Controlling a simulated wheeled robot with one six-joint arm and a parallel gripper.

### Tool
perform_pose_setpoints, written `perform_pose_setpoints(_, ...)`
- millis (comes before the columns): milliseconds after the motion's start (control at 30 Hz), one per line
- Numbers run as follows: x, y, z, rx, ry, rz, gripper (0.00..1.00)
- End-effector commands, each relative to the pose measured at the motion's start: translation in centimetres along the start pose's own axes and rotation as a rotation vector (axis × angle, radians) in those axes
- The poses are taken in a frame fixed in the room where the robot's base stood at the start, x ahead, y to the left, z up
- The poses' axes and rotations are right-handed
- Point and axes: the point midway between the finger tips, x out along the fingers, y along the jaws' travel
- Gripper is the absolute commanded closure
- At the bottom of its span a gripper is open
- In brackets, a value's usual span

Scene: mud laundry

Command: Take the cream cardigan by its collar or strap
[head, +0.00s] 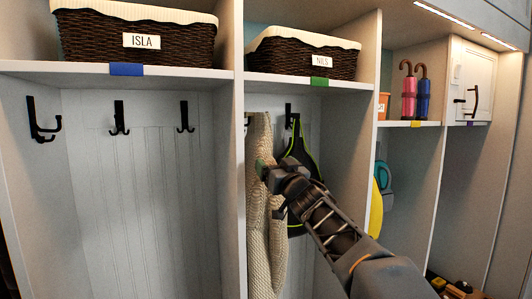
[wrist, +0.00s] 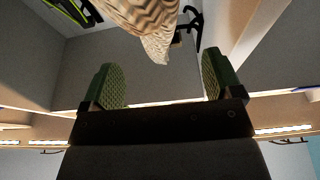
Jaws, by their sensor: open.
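The cream cardigan (head: 262,235) hangs in the middle cubby, a long knitted cream shape below the shelf. My gripper (head: 264,175) is at its upper part in the head view and covers some of it. In the wrist view the two green-padded fingers of my gripper (wrist: 163,82) are spread wide with nothing between the pads. A pale zigzag knit, the cardigan (wrist: 145,25), tapers to a tip just beyond the fingertips, near a dark hook (wrist: 193,22). I cannot make out the collar.
A black bag with a lime edge (head: 300,150) hangs close to the right of the cardigan, partly behind my arm. Cubby walls stand on both sides. The baskets labelled ISLA (head: 140,40) and NILS (head: 320,60) sit on the shelf above. The left cubby's hooks are bare.

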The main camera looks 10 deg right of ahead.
Motion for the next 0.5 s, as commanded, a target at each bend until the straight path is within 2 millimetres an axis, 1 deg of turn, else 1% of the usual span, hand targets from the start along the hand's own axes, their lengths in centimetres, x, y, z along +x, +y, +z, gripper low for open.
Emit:
perform_pose_setpoints(33, 0.9, 0.0, -0.1, 0.001, -0.001, -0.001, 0.15)
perform_pose_setpoints(200, 3.4, 0.0, -0.2, 0.001, -0.002, 0.001, 0.15)
perform_pose_setpoints(500, 7.1, 0.0, -0.2, 0.001, -0.002, 0.001, 0.15)
